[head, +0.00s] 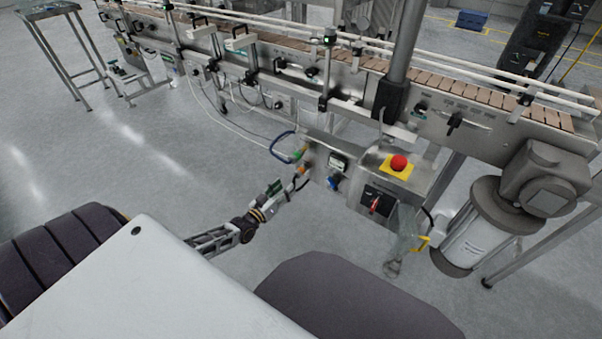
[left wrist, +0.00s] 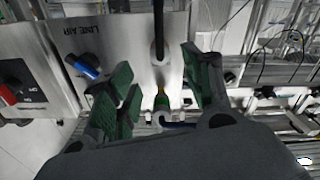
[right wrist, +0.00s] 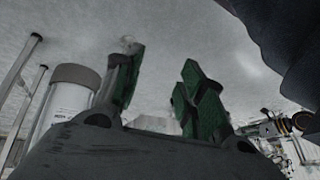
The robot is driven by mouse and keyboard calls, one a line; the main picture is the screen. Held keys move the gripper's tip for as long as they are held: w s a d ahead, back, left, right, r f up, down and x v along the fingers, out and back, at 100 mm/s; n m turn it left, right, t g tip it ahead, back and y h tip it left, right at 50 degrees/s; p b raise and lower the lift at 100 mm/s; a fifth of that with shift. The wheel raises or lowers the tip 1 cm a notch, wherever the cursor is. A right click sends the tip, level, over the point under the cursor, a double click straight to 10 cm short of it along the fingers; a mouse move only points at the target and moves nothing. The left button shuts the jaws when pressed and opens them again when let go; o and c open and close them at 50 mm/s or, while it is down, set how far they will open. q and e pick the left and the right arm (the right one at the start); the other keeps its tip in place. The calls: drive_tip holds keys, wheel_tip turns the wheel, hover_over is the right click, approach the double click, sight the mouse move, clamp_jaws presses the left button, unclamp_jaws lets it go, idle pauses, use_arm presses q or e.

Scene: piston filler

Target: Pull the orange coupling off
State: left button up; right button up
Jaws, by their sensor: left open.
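The orange coupling (head: 306,168) sits on the left side of the steel control box, next to a green fitting (head: 297,154) with a blue hose. In the left wrist view the orange coupling (left wrist: 160,91) lies between the open fingers, at the end of a black hose. My left gripper (head: 277,187) is open just left of the box, and a small gap seems to separate it from the coupling. The left gripper also shows in its own wrist view (left wrist: 160,88). My right gripper (right wrist: 157,82) is open and empty, pointing over bare floor.
The control box carries a red emergency button (head: 398,163), a red switch (head: 376,204) and a blue valve (left wrist: 82,67) by the LINE AIR label. A conveyor (head: 450,85) runs behind. A grey motor (head: 482,225) stands right.

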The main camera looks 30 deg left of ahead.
sight(297, 176)
use_arm(q)
drive_tip(key=shift+w+d+b, duration=0.15)
drive_tip(key=shift+w+b, duration=0.5)
drive_tip(key=shift+w, duration=1.05)
drive_tip(key=shift+w+d+b, duration=0.15)
drive_tip(key=shift+w+b, duration=0.45)
drive_tip(key=shift+w, duration=1.05)
drive_tip(key=shift+w+b, duration=0.45)
drive_tip(key=shift+w, duration=0.6)
drive_tip(key=shift+w+d, duration=0.1)
drive_tip(key=shift+w, duration=0.2)
drive_tip(key=shift+w+f+b, duration=0.1)
drive_tip(key=shift+w+b, duration=0.3)
drive_tip(key=shift+w, duration=0.7)
drive_tip(key=shift+d, duration=0.1)
use_arm(e)
wheel_tip(297, 176, down, 9)
drive_tip(key=a+t+y, duration=0.1)
drive_tip(key=shift+a+r+m+t, duration=0.15)
drive_tip(key=shift+a+m+t, duration=0.15)
drive_tip(key=shift+m, duration=0.1)
drive_tip(key=shift+w, duration=0.1)
use_arm(q)
clamp_jaws()
use_arm(e)
drive_tip(key=shift+w+a+r, duration=0.1)
drive_tip(key=shift+w+r, duration=0.1)
drive_tip(key=shift+w, duration=0.05)
